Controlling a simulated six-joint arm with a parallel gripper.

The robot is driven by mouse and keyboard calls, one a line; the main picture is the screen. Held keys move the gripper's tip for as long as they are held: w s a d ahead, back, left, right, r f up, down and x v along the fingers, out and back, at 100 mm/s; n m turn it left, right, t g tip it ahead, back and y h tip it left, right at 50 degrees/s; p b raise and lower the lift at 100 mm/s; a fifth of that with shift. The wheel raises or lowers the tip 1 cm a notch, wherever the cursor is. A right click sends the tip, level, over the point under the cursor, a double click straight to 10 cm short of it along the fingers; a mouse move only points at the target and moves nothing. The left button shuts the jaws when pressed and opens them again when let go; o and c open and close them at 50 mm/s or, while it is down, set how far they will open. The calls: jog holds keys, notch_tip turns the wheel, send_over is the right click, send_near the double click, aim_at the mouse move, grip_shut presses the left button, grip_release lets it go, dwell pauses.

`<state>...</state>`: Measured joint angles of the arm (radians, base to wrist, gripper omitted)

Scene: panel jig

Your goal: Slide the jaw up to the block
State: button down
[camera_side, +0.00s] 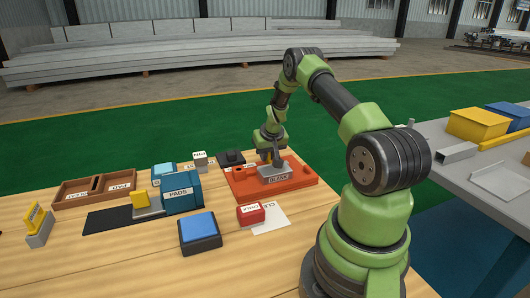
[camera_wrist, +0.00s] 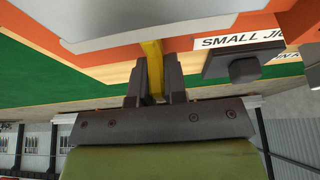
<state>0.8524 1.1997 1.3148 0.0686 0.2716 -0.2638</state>
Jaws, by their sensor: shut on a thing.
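The orange jig base (camera_side: 304,181) lies on the wooden table, with a grey block-like piece (camera_side: 276,171) on it that carries a white label too small to read surely. My gripper (camera_side: 270,158) is low over the base, just behind this piece. In the wrist view my gripper (camera_wrist: 155,97) is shut on an upright yellow tab (camera_wrist: 152,60), which seems to be the jaw's handle. A large grey part (camera_wrist: 150,22) fills the top of that view; I cannot tell whether it is jaw or block. The contact between jaw and block is hidden.
A dark knob (camera_wrist: 245,68) sits beside a "SMALL JIG" label (camera_wrist: 238,41). Around the base are a red box (camera_side: 251,214) on a white card, a blue-topped box (camera_side: 200,232), a blue pads box (camera_side: 182,193) and a wooden tray (camera_side: 78,195). The front table is partly clear.

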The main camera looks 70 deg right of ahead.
jog(key=shift+s+a, duration=0.75)
jog(key=shift+a, duration=0.05)
jog(key=c, duration=1.2)
grip_release()
jog(key=shift+o, duration=0.2)
jog(key=shift+r, duration=0.1)
jog(key=v, duration=0.9)
jog(key=shift+r, duration=0.35)
jog(key=shift+a+r, duration=0.1)
jog(key=shift+a, duration=0.1)
